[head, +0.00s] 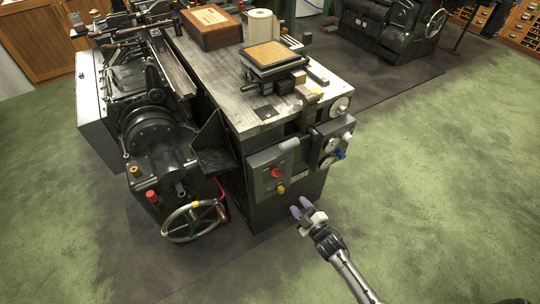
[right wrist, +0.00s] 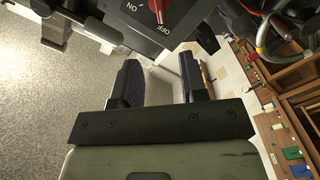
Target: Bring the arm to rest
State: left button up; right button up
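My right gripper (head: 300,206) is in front of the machine's front face, low and to the right of the control box (head: 274,168). In the right wrist view, its two dark fingers (right wrist: 160,80) stand apart with an empty gap between them, so it is open. My right arm comes in from the bottom right. The control box's red knob (head: 276,173) also shows in the right wrist view (right wrist: 158,10), close beyond the fingers. I cannot tell the exact gap between gripper and machine. My left arm and gripper are not in view.
The casting machine has a spoked handwheel (head: 193,221) at its lower left and a grey worktop (head: 235,88). A gauge panel (head: 332,142) sits at its right corner. On top are a wooden box (head: 211,27) and a paper roll (head: 260,27). Green floor (head: 440,190) lies open to the right.

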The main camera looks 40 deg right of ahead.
jog(key=s+d+f+m+g+h, duration=0.2)
jog(key=d+f+m+g+h, duration=0.1)
jog(key=f+m+g, duration=0.25)
jog(key=s+a+r+m+g+y+p, duration=0.1)
jog(key=s+a+r+g+y+p, duration=0.5)
jog(key=s+a+r, duration=1.1)
jog(key=s+r+g+h+p, duration=0.1)
jog(key=s+g+p, duration=0.15)
jog(key=s, duration=0.35)
notch_tip(320, 180, up, 38)
jog(key=p, duration=3.6)
jog(key=shift+a+f+p, duration=0.2)
jog(key=shift+f+p, duration=0.05)
jog(key=shift+p, duration=0.1)
jog(key=shift+s, duration=0.1)
